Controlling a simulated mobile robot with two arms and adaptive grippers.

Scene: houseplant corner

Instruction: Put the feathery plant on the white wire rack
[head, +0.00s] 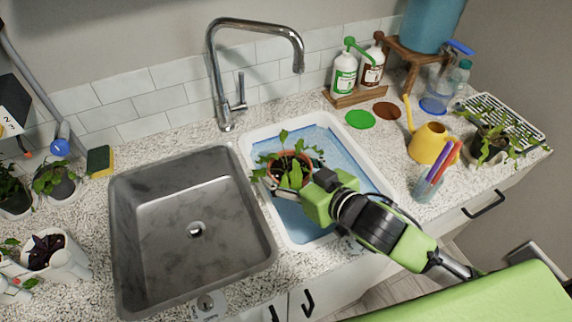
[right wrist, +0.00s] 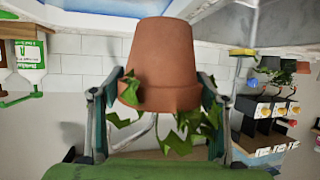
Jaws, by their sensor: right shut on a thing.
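My right gripper (head: 288,185) is shut on a terracotta pot (right wrist: 160,62) with a green leafy plant (head: 292,168). In the head view the pot is over the white tray with a blue inside; its height above the tray is unclear. In the right wrist view the two fingers clasp the pot's sides, and the picture is upside down. The leaves look broad and pointed; I cannot tell whether this is the feathery plant. My left gripper is not in view.
The white tray (head: 255,137) lies right of the grey sink (head: 150,225). Several potted plants stand at the left. The tall faucet (head: 217,80) rises behind the sink.

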